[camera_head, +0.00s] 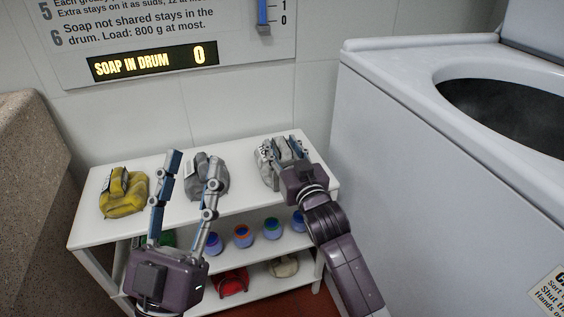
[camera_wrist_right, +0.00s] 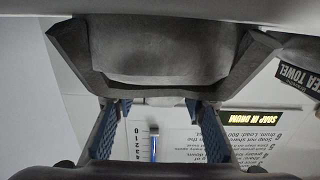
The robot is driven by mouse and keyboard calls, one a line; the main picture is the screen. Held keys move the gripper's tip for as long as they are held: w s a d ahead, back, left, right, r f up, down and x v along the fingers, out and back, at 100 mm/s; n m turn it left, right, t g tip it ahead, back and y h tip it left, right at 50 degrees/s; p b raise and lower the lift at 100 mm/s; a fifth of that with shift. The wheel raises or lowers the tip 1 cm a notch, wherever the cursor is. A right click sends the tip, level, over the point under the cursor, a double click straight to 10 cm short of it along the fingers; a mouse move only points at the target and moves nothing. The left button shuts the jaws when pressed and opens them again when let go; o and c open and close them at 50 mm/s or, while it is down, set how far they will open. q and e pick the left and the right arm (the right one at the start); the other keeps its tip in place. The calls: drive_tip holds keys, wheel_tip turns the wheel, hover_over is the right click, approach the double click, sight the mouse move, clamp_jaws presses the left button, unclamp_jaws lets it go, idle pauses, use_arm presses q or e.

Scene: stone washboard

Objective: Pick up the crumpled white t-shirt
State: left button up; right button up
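A crumpled whitish cloth (camera_head: 264,165) with a printed tag sits at the right end of the top shelf; it is the best match for the white t-shirt. My right gripper (camera_head: 284,149) is over it, its fingers down at the cloth and hiding much of it. In the right wrist view the blue-padded fingers (camera_wrist_right: 160,130) stand apart, with a grey shape above them in the picture; I cannot tell whether they grip the cloth. My left gripper (camera_head: 192,162) is open and empty, pointing up in front of the shelf.
A yellow cloth (camera_head: 123,193) and a grey cloth (camera_head: 208,178) lie on the white shelf (camera_head: 250,200). Several small jars (camera_head: 243,236), a red bundle (camera_head: 232,283) and a cream bundle (camera_head: 284,266) are lower down. A white washer (camera_head: 420,130) stands right, a stone block (camera_head: 30,180) left.

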use_arm(q)
drive_tip(key=shift+s+r, duration=0.25)
drive_tip(key=shift+r, duration=0.05)
use_arm(e)
drive_tip(key=shift+w+a, duration=0.1)
drive_tip(key=shift+w, duration=0.1)
clamp_jaws()
use_arm(q)
drive_tip(key=shift+w, duration=0.1)
use_arm(e)
drive_tip(key=shift+r, duration=0.2)
